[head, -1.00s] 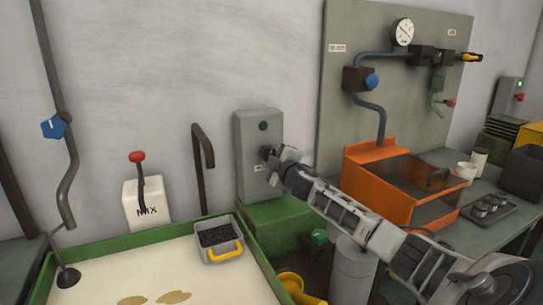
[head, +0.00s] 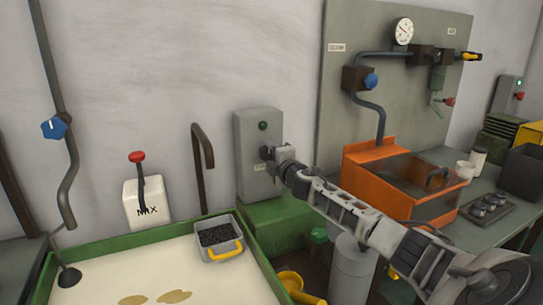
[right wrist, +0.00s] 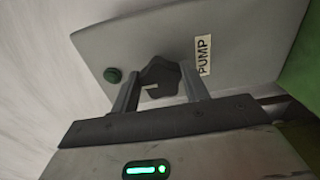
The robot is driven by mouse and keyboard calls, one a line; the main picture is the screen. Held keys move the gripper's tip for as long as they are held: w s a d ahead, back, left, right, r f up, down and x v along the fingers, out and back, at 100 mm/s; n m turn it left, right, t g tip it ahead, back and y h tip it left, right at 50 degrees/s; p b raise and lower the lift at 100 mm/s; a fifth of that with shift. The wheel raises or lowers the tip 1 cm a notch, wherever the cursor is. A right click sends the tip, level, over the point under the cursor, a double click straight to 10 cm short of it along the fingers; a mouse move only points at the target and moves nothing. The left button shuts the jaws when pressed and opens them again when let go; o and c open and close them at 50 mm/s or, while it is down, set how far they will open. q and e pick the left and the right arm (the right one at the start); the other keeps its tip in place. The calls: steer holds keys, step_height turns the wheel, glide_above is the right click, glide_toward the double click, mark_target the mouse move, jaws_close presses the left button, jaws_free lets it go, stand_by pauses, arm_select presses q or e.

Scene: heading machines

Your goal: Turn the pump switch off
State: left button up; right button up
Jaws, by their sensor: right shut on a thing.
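The grey pump switch box (head: 258,185) is on the wall in the middle of the head view, with a dark green round lamp (head: 263,126) near its top. The black rotary knob (right wrist: 160,77) shows in the right wrist view, with a short pale mark on it and a "PUMP" label (right wrist: 203,56) beside it. My right gripper (head: 270,153) is at the box, its two fingers on either side of the knob and shut on it. In the head view the gripper largely hides the knob. My left gripper is in no view.
A green-rimmed tank (head: 130,239) with pale liquid stands at the front left, holding a grey bin (head: 218,238) with a yellow handle. A white MIX box with a red-knobbed lever (head: 138,157) is left of the pump box. An orange tray (head: 385,190) is right of my arm.

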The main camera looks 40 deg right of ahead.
steer(key=o, duration=1)
steer(key=b+v, duration=0.1)
steer(key=v, duration=1.5)
